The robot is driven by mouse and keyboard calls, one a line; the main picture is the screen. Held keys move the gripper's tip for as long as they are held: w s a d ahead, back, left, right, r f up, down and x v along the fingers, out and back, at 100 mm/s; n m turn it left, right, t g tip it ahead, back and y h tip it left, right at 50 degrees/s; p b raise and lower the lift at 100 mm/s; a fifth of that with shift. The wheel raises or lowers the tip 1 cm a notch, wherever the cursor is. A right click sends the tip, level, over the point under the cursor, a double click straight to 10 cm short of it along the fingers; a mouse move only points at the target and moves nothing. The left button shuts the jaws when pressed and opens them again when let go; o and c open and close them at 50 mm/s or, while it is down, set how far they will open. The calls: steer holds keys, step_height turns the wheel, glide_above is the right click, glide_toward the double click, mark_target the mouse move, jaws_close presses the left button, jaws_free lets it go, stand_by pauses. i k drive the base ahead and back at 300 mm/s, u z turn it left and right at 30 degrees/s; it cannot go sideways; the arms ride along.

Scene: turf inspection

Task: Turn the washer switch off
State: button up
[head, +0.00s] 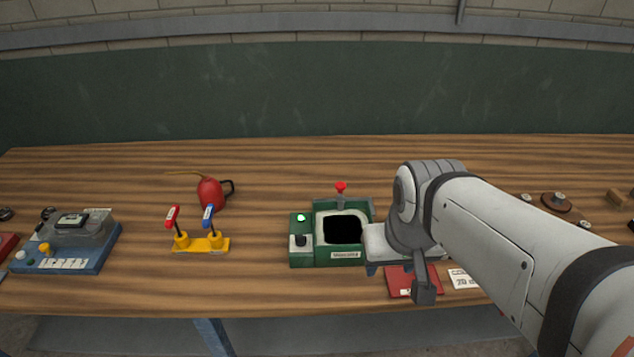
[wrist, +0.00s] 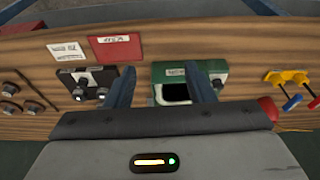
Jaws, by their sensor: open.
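The washer is a green box (head: 328,258) with a black opening in a pale rim, right of centre on the bench in the head view. On its left side are a black switch knob (head: 301,241) on a pale plate and a lit green lamp (head: 300,218). A red knob (head: 341,187) stands at its back.
A yellow base with two levers (head: 203,244) and a red oil can (head: 210,193) stand left of the washer. A blue device (head: 70,250) is further left. A red booklet (head: 402,280) lies under my arm. A dark box with knobs (wrist: 87,80) is near one finger.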

mark_target(300, 240)
steer(key=z, duration=0.9)
steer(key=k, duration=1.45)
steer(key=u, duration=0.75)
steer(key=i, duration=1)
steer(key=u, duration=0.05)
